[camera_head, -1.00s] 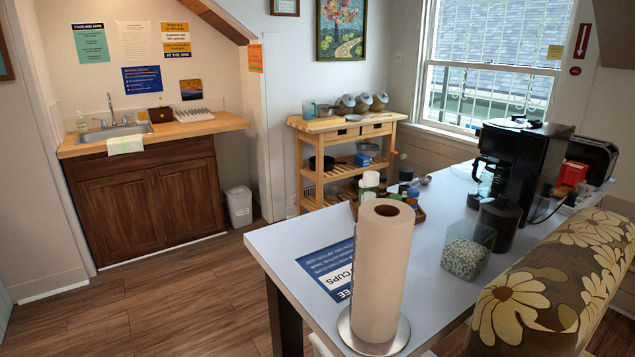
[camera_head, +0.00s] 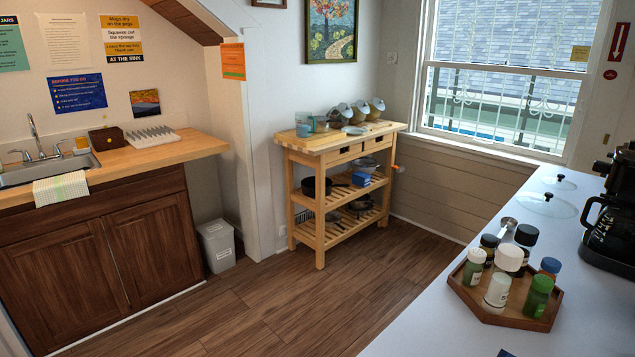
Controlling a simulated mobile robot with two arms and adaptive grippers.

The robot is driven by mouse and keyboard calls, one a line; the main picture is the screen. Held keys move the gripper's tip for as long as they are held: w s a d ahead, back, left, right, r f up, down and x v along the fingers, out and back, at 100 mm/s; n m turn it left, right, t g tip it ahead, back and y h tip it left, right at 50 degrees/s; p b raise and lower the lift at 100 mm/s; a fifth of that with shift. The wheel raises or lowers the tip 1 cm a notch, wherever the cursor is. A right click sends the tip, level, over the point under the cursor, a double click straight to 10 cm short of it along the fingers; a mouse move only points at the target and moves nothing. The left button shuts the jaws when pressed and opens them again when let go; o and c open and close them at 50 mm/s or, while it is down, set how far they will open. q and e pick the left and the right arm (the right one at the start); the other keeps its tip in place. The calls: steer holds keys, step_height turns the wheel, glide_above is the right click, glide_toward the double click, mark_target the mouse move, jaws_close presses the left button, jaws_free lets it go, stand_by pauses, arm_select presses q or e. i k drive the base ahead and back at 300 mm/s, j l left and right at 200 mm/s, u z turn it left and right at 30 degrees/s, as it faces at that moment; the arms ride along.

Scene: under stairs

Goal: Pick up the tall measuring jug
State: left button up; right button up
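A small bluish see-through vessel (camera_head: 303,124) stands at the left end of the wooden cart's top (camera_head: 290,139). It looks like the measuring jug, but it is small in the picture and I cannot make out any markings. A second clear piece stands close at its right, and I cannot tell the two fully apart.
Several tilted metal canisters (camera_head: 360,112) stand right of the vessel. A white table (camera_head: 440,331) with a wooden spice tray (camera_head: 507,311) and black coffee maker (camera_head: 612,225) fills the right side. A bin (camera_head: 217,246) stands by the sink cabinet (camera_head: 105,255). The wooden floor before the cart is clear.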

mark_target(303, 120)
steer(key=i+j, duration=0.25)
steer(key=i+j+z, duration=0.1)
steer(key=i+j, duration=0.15)
steer(key=j, duration=0.2)
steer(key=i+j+z, duration=0.1)
steer(key=i+j, duration=0.4)
steer(key=j, duration=0.2)
steer(key=i+j+z, duration=0.1)
steer(key=j, duration=0.3)
steer(key=i+j, duration=0.3)
steer(key=i+j+z, duration=0.05)
steer(key=j, duration=0.05)
